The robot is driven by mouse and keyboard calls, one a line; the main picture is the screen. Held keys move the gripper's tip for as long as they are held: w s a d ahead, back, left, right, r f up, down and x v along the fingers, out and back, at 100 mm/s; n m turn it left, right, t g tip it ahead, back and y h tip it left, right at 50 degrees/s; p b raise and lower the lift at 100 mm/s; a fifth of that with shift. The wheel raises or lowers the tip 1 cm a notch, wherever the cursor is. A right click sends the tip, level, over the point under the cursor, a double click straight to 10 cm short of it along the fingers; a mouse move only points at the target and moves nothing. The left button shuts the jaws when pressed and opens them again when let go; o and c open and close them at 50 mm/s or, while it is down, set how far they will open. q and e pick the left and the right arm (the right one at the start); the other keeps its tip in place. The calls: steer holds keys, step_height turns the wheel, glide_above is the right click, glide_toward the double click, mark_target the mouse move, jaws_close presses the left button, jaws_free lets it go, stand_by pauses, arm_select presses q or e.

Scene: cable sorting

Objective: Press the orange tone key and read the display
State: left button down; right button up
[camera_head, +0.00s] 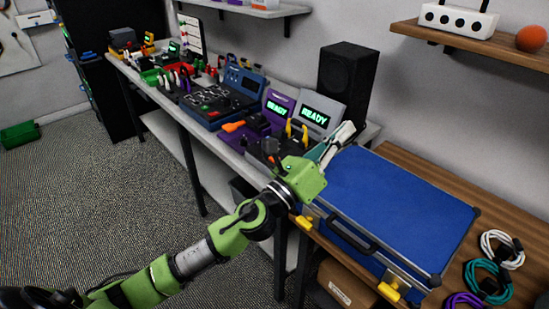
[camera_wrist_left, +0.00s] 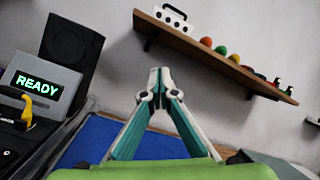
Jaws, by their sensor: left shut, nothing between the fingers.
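A grey display unit (camera_head: 322,108) reads READY in green and stands on the bench in front of a black speaker. It also shows at the left of the left wrist view (camera_wrist_left: 38,84). A smaller purple unit (camera_head: 277,104) beside it also reads READY. I cannot make out the orange tone key for certain; a small orange piece (camera_head: 233,126) lies left of the purple unit. My left gripper (camera_head: 351,127) is shut and empty, raised just right of the grey unit, apart from it. Its closed tips also show in the left wrist view (camera_wrist_left: 159,72). My right gripper is out of view.
A blue case (camera_head: 400,205) lies on the wooden table at right. The black speaker (camera_head: 346,73) stands behind the display. Yellow-handled tools stand before the displays. A wall shelf (camera_head: 470,45) hangs above.

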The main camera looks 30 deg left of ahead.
arm_select(q)
steer(key=d+m+g+h, duration=0.5)
steer(key=m, duration=0.7)
steer(key=w+a+f+m+g+y, duration=0.1)
steer(key=w+f+m+g, duration=0.35)
steer(key=m, duration=0.65)
steer(key=w+a+f+m+y, duration=0.1)
steer(key=a+m+y, duration=0.1)
steer(key=a, duration=0.6)
steer(key=w+a+f+m+g+y, duration=0.1)
steer(key=w+a+m+y, duration=0.1)
steer(key=a+y, duration=0.3)
steer(key=w+a+f+m+g+y, duration=0.1)
steer(key=w+a+f+m+y, duration=0.1)
steer(key=a, duration=1)
steer(key=shift+w+a+m+y, duration=0.25)
steer(key=shift+m+y, duration=0.35)
steer(key=shift+y, duration=0.6)
steer(key=shift+d+f, duration=0.1)
steer(key=shift+f, duration=0.05)
step_height(320, 180, down, 7)
steer(key=b, duration=0.4)
steer(key=shift+f+b, duration=0.2)
steer(key=shift+b, duration=0.15)
steer(key=shift+f+b, duration=0.5)
steer(key=shift+f, duration=0.2)
